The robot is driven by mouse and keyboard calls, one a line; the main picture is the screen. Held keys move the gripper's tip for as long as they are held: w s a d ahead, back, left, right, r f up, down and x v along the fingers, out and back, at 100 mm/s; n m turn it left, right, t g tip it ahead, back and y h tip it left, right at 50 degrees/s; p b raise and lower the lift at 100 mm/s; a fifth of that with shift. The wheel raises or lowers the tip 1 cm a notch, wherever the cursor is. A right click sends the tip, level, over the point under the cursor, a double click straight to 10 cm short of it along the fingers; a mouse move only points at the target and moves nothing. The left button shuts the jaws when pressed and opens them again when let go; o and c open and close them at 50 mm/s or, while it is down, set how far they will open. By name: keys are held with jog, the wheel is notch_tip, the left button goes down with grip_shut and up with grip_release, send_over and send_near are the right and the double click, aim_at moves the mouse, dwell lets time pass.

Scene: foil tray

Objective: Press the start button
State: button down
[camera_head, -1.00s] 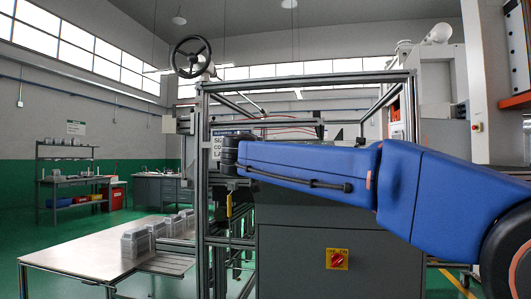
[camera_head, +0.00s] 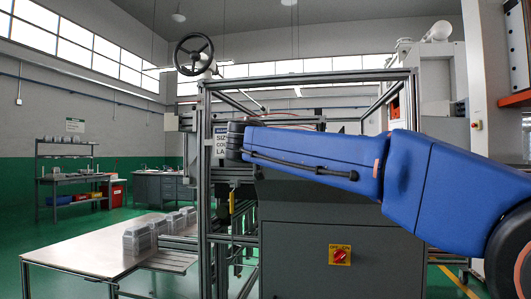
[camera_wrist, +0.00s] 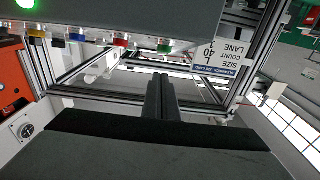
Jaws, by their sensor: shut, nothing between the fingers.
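In the wrist view, my gripper (camera_wrist: 161,92) is shut and empty, its two dark fingers close together. A grey control panel (camera_wrist: 190,20) crosses the top of that view. A glowing green round light or button (camera_wrist: 27,3) is cut off at the top left corner. I cannot read which one is start. The fingertips appear apart from the buttons, just below the green one in the picture. In the head view the fingers and buttons are hidden.
An aluminium frame (camera_head: 300,77) surrounds the machine, with a sign (camera_head: 220,143) by its left post. A grey cabinet (camera_head: 300,235) carries a red rotary switch on a yellow plate (camera_head: 339,254). A table (camera_head: 85,255) with several foil trays (camera_head: 137,240) stands left.

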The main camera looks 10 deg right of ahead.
jog(key=v, duration=1)
jog(key=shift+r, duration=0.2)
jog(key=shift+s+f, duration=0.1)
jog(key=shift+s, duration=0.05)
dwell(0.3)
jog(key=s+d+f+n+g+y, duration=0.1)
jog(key=s+d+f+g, duration=0.3)
jog(key=f, duration=0.5)
jog(key=s+d+f+n+g+y, duration=0.1)
jog(key=s+d+f, duration=0.45)
jog(key=f, duration=0.45)
jog(key=s+d+f+n+g+y, duration=0.1)
jog(key=s+d+f+g, duration=0.3)
jog(key=f, duration=0.5)
jog(key=s+a+f+n+g+y, duration=0.1)
jog(key=s+f+y, duration=0.1)
jog(key=s+f, duration=0.8)
jog(key=s+a+f+n+g+y, duration=0.1)
jog(key=s+f+y, duration=0.2)
jog(key=s+f, duration=0.7)
notch_tip(320, 180, down, 6)
jog(key=shift+r+g, duration=0.2)
jog(key=shift+g, duration=0.2)
jog(key=shift+a, duration=0.1)
